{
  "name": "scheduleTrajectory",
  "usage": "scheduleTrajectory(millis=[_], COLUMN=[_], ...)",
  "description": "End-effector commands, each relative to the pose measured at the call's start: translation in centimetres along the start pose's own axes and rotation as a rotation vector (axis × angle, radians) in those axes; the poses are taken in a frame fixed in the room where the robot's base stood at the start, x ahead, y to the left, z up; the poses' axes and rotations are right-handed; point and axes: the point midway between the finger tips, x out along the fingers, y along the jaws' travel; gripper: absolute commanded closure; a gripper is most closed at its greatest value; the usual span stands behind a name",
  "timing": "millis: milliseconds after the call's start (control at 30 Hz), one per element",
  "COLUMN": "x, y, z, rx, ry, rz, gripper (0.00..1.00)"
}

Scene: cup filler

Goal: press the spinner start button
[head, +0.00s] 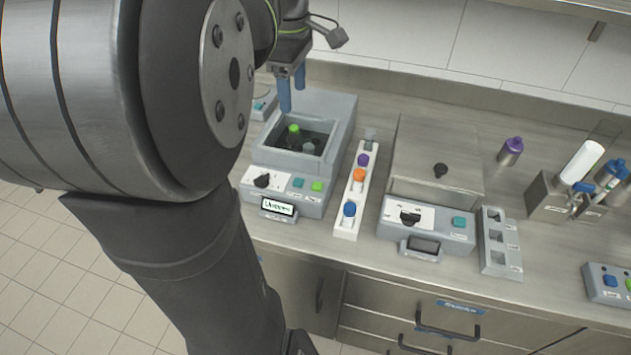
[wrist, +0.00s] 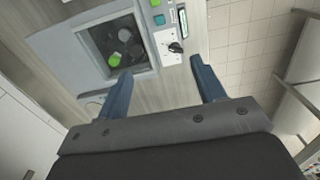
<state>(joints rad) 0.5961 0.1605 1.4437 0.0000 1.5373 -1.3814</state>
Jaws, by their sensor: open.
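A grey machine (head: 343,128) stands left on the counter, with an open square well holding a green-capped vial (head: 294,131). Its front panel has a black knob (head: 262,181), a teal button (head: 298,182), a green button (head: 317,186) and a lit display (head: 277,207). Their small labels are unreadable, so I cannot tell which is the spinner start button. My gripper (head: 292,96) is open and empty, above the machine's back left part. In the wrist view my gripper (wrist: 161,68) shows both blue fingers apart; the teal button (wrist: 159,20) and green button (wrist: 155,3) lie beyond them.
A white rack (head: 346,218) with several capped vials stands right of the machine. Further right are a second machine (head: 427,233) with a lidded box, a grey slotted holder (head: 497,262) and a purple-capped bottle (head: 510,152). A box with a blue button (head: 610,281) sits far right.

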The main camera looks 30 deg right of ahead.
Motion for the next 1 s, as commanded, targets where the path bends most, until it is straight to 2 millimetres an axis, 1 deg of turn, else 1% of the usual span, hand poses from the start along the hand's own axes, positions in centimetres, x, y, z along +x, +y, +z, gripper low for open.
scheduleTrajectory(millis=[33,67,100,167,200,267,300,1000], x=[0.0,0.0,0.0,0.0,0.0,0.0,0.0,0.0], y=[0.0,0.0,0.0,0.0,0.0,0.0,0.0,0.0], z=[0.0,0.0,0.0,0.0,0.0,0.0,0.0,0.0], rx=[0.0,0.0,0.0,0.0,0.0,0.0,0.0,0.0], ry=[0.0,0.0,0.0,0.0,0.0,0.0,0.0,0.0], rz=[0.0,0.0,0.0,0.0,0.0,0.0,0.0,0.0], gripper=[0.47,0.53,0.61,0.73,0.8,0.92,1.0,1.0])
